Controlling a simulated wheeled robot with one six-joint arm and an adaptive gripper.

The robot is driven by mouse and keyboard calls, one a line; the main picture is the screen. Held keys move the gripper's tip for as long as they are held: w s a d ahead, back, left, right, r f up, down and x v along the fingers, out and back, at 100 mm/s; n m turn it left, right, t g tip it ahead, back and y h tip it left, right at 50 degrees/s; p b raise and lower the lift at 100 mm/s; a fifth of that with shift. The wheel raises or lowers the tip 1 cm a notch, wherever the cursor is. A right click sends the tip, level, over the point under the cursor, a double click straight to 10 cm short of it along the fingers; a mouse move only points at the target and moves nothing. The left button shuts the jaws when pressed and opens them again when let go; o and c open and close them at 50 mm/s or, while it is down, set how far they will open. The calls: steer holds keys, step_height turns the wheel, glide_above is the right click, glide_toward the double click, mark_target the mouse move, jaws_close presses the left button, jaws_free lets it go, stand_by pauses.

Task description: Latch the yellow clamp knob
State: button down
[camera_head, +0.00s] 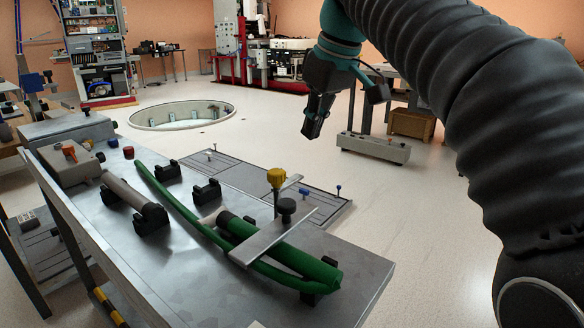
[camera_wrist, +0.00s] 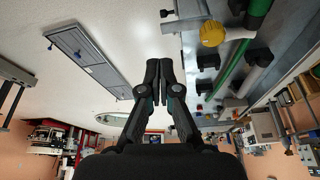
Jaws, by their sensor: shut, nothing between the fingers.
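The yellow clamp knob (camera_head: 276,177) stands on a post at the right part of the metal bench, beside a flat metal clamp bar (camera_head: 270,238). The bar lies across a green cylinder (camera_head: 300,262) and carries a black knob (camera_head: 286,207). In the wrist view the yellow knob (camera_wrist: 212,33) shows at upper right, apart from my fingers. My gripper (camera_head: 312,130) is in the air behind and above the bench, up and right of the yellow knob in the head view. In the wrist view my gripper (camera_wrist: 157,75) has its fingers together with nothing between them.
The metal bench (camera_head: 350,262) also holds black cradles (camera_head: 207,190), a grey cylinder (camera_head: 128,192) and a long green tube (camera_head: 170,200). A low panel (camera_head: 325,203) with small blue-topped pins lies behind it. A round floor pit (camera_head: 180,127) is farther back. Open floor surrounds my gripper.

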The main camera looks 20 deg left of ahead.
steer(key=a+n, duration=0.2)
steer(key=a, duration=0.3)
step_height(320, 180, down, 9)
steer(key=s+b, duration=0.1)
steer(key=b, duration=0.3)
steer(key=shift+g, duration=0.4)
